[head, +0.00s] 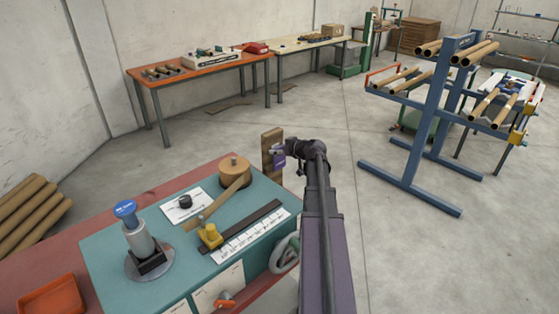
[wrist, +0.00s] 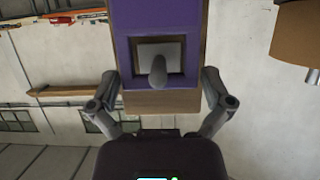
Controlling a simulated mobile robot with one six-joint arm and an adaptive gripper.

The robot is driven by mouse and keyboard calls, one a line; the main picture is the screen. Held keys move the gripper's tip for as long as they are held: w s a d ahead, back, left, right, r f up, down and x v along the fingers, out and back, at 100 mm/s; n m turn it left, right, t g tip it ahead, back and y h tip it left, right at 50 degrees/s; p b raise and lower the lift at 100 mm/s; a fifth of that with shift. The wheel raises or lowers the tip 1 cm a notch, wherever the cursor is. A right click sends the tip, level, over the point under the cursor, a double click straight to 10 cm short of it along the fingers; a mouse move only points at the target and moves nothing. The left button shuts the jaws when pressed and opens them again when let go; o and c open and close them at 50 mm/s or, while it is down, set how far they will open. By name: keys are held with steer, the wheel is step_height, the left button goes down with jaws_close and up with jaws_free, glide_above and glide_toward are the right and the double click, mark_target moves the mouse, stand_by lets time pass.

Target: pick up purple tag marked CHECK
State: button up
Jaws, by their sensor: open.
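The purple tag (wrist: 190,75) hangs on a grey peg (wrist: 158,70) through a square opening, against a wooden post (wrist: 160,102). No lettering is readable on it. In the head view the tag (head: 279,162) is a small purple patch on the front of the upright wooden post (head: 272,137), at the winder bench's far right corner. My gripper (wrist: 160,82) is open, with one finger on each side of the tag's peg end and the post. I cannot tell whether the fingers touch either. In the head view my gripper (head: 281,152) partly hides the tag.
The teal bench top (head: 110,255) holds a wooden drum (head: 234,168), a yellow clamp (head: 210,236) and a blue-topped post (head: 125,208). A handwheel (head: 285,253) is on its right side. A blue tube rack (head: 418,130) stands to the right across open floor.

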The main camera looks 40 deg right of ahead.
steer(key=c, duration=1)
steer(key=shift+r, duration=0.1)
steer(key=shift+r+p, duration=0.65)
steer(key=shift+p, duration=0.05)
steer(key=shift+s+r, duration=0.1)
steer(key=shift+s, duration=0.2)
steer(key=s, duration=0.5)
steer(key=s+d, duration=0.1)
steer(key=s, duration=1.1)
steer(key=shift+s+d, duration=0.2)
steer(key=shift+s, duration=0.05)
